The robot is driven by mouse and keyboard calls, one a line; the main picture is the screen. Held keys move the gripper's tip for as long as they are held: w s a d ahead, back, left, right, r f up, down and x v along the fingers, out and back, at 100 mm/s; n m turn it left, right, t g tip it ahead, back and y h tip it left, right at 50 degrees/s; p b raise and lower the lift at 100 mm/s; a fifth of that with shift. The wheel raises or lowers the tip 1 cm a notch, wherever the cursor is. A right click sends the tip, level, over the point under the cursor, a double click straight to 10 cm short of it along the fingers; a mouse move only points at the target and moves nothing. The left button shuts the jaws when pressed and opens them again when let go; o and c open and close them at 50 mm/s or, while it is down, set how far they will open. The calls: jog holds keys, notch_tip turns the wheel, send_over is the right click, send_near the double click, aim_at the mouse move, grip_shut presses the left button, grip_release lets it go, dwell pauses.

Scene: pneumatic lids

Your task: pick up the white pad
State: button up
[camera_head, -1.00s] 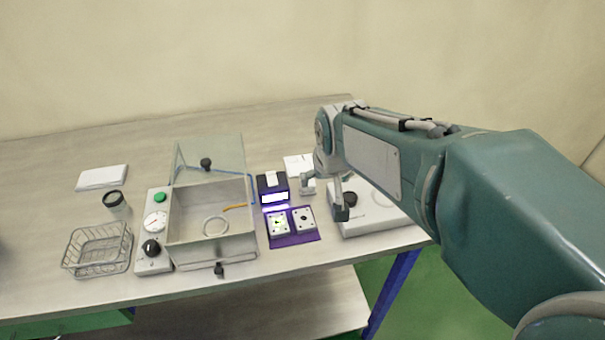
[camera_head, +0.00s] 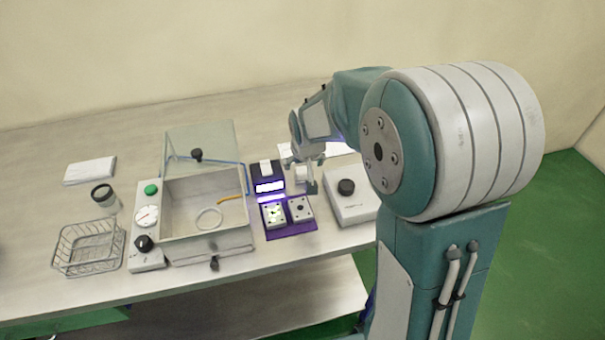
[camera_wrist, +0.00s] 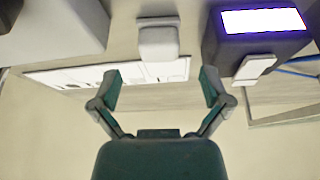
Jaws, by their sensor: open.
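A small white block (camera_wrist: 158,38), likely the white pad, lies on the bench between the dark device and the white box with the black knob. It also shows in the head view (camera_head: 302,174), partly hidden by my gripper. My gripper (camera_wrist: 162,88) is open and empty, its two fingers spread. In the wrist view the block lies beyond the fingertips, roughly in line with the gap between them. The fingers are apart from the block. A flat white stack (camera_head: 90,170) lies at the far left of the bench; I cannot tell whether it counts as a pad.
The dark device (camera_head: 267,186) with a lit screen stands left of the gripper, two tiles on a purple mat (camera_head: 290,235) before it. The knob box (camera_head: 352,208) stands right. A printed sheet (camera_wrist: 80,77) lies behind. An open-lidded box (camera_head: 207,248) and wire basket (camera_head: 90,262) stand left.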

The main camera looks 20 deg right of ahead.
aim_at(303, 170)
jog(key=x, duration=0.4)
jog(key=shift+s, duration=0.15)
jog(key=c, duration=1.2)
jog(key=shift+c, duration=0.2)
notch_tip(303, 170, up, 3)
jog(key=shift+s+r, duration=0.1)
jog(key=shift+r, duration=0.15)
jog(key=s+r, duration=0.9)
jog(key=s, duration=0.5)
jog(key=shift+r, duration=0.3)
